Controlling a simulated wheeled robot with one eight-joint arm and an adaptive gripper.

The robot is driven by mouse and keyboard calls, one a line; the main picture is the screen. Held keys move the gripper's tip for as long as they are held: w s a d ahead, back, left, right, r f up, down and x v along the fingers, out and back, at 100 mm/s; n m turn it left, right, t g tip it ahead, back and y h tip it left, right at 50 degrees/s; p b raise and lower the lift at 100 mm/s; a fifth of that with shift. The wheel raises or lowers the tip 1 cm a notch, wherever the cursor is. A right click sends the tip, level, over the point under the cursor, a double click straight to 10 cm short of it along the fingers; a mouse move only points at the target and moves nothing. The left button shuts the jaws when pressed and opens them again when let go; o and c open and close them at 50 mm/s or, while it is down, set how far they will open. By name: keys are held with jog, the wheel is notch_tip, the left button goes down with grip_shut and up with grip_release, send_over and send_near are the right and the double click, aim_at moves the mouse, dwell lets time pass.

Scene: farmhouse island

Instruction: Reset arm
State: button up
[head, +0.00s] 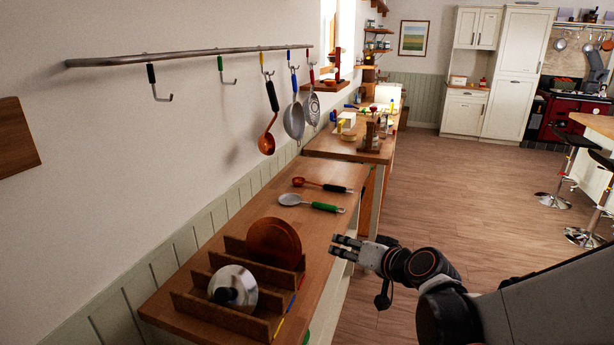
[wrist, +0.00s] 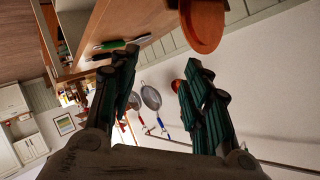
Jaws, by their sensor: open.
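My gripper (head: 345,247) is at the end of my arm, beside the right edge of the wooden counter (head: 225,225) in the head view. Its fingers point left toward the counter. In the wrist view my gripper (wrist: 160,85) has its two dark green fingers spread apart, with nothing held between them. My arm reaches in from the lower right of the head view.
A wooden rack (head: 187,302) holds a copper lid (head: 273,241) and a steel lid (head: 233,288). A green-handled spoon (head: 311,204) and a copper ladle (head: 322,185) lie behind them. Utensils hang from a wall rail (head: 190,54). The floor (head: 455,190) right of the counter is clear.

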jog(key=s+d+r+n+g+h, duration=0.1)
jog(key=s+d+g+h, duration=0.1)
jog(key=s, duration=1)
jog(key=s+d+r+g+h, duration=0.1)
jog(key=s+d+g+h, duration=0.1)
jog(key=s, duration=1)
jog(key=shift+s+d+r+n+g+h, duration=0.2)
jog(key=shift+s+d+n+g+h, duration=0.15)
jog(key=shift+d+h, duration=0.65)
jog(key=shift+w+d, duration=0.1)
jog(key=shift+d, duration=0.05)
